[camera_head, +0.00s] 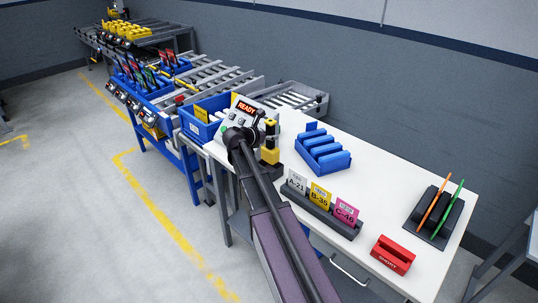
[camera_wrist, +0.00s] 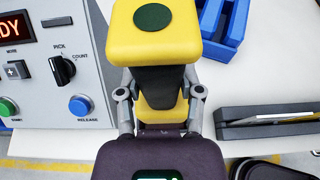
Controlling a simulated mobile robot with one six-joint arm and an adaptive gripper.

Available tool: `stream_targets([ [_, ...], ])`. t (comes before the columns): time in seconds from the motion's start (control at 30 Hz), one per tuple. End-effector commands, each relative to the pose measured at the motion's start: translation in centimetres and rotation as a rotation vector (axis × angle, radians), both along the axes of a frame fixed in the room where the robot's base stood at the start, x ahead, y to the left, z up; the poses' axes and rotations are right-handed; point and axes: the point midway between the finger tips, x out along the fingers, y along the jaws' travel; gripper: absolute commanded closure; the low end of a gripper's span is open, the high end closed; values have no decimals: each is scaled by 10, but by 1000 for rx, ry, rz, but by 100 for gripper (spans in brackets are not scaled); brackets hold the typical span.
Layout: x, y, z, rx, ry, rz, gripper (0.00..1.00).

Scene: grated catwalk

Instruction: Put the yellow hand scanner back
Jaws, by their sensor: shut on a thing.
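The yellow hand scanner (camera_wrist: 152,40) is in my gripper (camera_wrist: 159,98). In the wrist view it has a yellow top with a dark green disc, a black middle and a yellow lower part. The gripper's two grey fingers close on its sides. In the head view the scanner (camera_head: 270,155) is roughly upright at the left end of the white table, just right of the control box, with my gripper (camera_head: 262,138) reaching it from the left. I cannot tell whether its bottom touches the table.
The control box (camera_head: 241,111) reading READY stands close on the left. A blue rack (camera_head: 327,160), a card holder (camera_head: 322,212) with three cards, a red SHORT block (camera_head: 393,255) and a black pen tray (camera_head: 440,222) occupy the table (camera_head: 385,180). Its middle is clear.

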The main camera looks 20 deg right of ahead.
Motion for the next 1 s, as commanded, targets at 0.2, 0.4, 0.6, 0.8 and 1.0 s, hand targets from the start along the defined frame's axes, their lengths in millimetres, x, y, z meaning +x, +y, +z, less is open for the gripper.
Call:
stream_targets([
  [0.2, 0, 0, -21, -1, 0, 0, 100],
  [0.4, 0, 1, -24, -1, 0, 1, 100],
  [0.6, 0, 1, -24, -1, 0, 1, 100],
  [0.8, 0, 1, -26, -1, 0, 1, 100],
  [1.0, 0, 1, -39, -1, 0, 2, 100],
])
